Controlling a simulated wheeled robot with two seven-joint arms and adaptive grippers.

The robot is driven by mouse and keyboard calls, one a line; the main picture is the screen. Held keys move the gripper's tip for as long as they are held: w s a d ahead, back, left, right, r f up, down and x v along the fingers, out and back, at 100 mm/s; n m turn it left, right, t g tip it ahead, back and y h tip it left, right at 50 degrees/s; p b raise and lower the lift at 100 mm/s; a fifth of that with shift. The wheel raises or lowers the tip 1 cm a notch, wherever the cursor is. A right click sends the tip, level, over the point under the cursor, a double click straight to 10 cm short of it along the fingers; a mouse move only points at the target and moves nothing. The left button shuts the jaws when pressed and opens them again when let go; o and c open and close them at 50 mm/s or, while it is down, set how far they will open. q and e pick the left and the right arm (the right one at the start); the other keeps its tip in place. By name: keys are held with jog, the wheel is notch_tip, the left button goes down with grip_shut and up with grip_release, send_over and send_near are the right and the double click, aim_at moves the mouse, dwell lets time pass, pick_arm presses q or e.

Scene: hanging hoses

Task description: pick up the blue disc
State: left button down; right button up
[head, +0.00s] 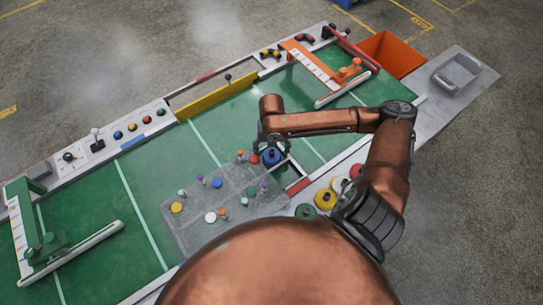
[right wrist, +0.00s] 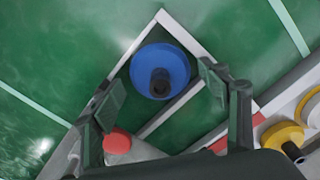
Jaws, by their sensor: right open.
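The blue disc (head: 271,157) lies on the green table, beside the right edge of a grey plate, under my right gripper (head: 272,143). In the right wrist view the blue disc (right wrist: 173,60) has a dark upright knob at its middle and sits inside the corner of a pale angled frame (right wrist: 187,33). My right gripper (right wrist: 160,92) is open, with its two fingers apart on either side of the disc's near part, and nothing is between them. I cannot tell how high the fingers are above the disc. My left gripper is in neither view.
A red disc (right wrist: 117,143) is close to the left finger. The grey plate (head: 185,218) holds several small coloured knobs and discs. Green, yellow, white and red discs (head: 323,199) stand at the table's near edge. An orange bin (head: 392,53) is at the far right.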

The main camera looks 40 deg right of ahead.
jog(key=shift+s, duration=0.1)
grip_shut()
dwell(0.6)
